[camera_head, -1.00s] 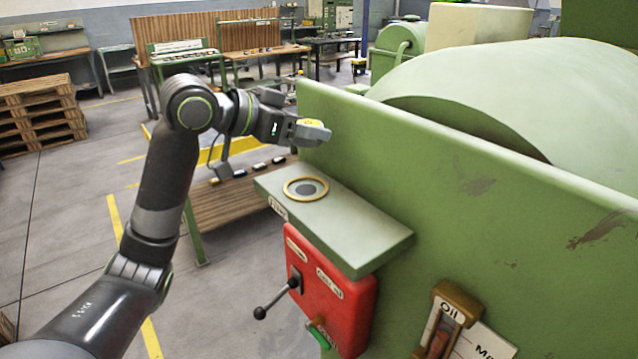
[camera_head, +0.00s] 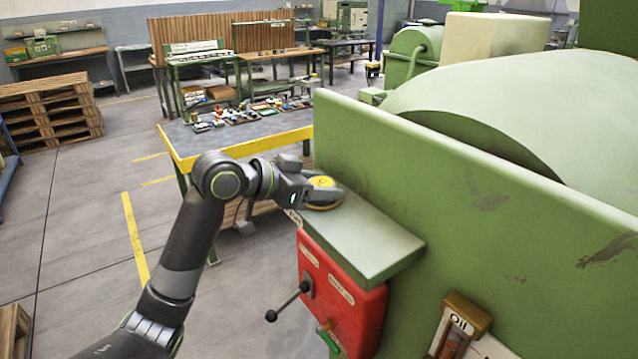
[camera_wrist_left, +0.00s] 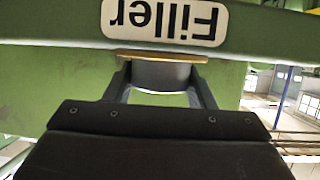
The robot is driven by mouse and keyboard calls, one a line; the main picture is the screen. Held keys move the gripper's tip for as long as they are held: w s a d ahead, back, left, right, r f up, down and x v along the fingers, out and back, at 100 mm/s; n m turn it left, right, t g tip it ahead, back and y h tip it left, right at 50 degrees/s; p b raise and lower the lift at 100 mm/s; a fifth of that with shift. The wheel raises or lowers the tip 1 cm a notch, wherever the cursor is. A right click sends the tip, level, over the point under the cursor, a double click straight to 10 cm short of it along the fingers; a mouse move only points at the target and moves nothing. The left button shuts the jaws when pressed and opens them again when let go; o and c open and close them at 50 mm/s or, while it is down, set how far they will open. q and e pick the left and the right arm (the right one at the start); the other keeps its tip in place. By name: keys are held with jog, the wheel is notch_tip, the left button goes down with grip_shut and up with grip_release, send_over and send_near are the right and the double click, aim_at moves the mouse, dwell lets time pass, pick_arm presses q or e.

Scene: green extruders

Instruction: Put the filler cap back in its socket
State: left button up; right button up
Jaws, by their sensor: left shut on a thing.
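The filler cap, with a yellow top (camera_head: 322,183) and a grey side (camera_wrist_left: 162,73), is between the fingers of my left gripper (camera_head: 325,193), which is shut on it. In the left wrist view the fingers (camera_wrist_left: 160,92) grip both sides of the cap. The socket's brass ring (camera_head: 323,207) lies on the green ledge (camera_head: 370,240), directly under the cap and mostly hidden by cap and gripper. The ring shows edge-on in the wrist view (camera_wrist_left: 160,55), right against the cap's grey side. I cannot tell how deep the cap sits. My right gripper is out of view.
The "Filler" label (camera_wrist_left: 165,20) is on the ledge's front face. A tall green panel (camera_head: 450,200) stands right behind the ledge. Below are a red box (camera_head: 345,290) with a black-knobbed lever (camera_head: 290,302). A table with small parts (camera_head: 245,128) stands beyond.

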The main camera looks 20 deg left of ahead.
pick_arm(q)
jog(key=shift+f, duration=0.1)
jog(key=o, duration=1.1)
jog(key=shift+o, duration=0.2)
jog(key=shift+s+a+r, duration=0.2)
jog(key=shift+a, duration=0.05)
jog(key=b+v, duration=0.2)
jog(key=v, duration=0.9)
jog(key=shift+s, duration=0.2)
jog(key=shift+r, duration=0.15)
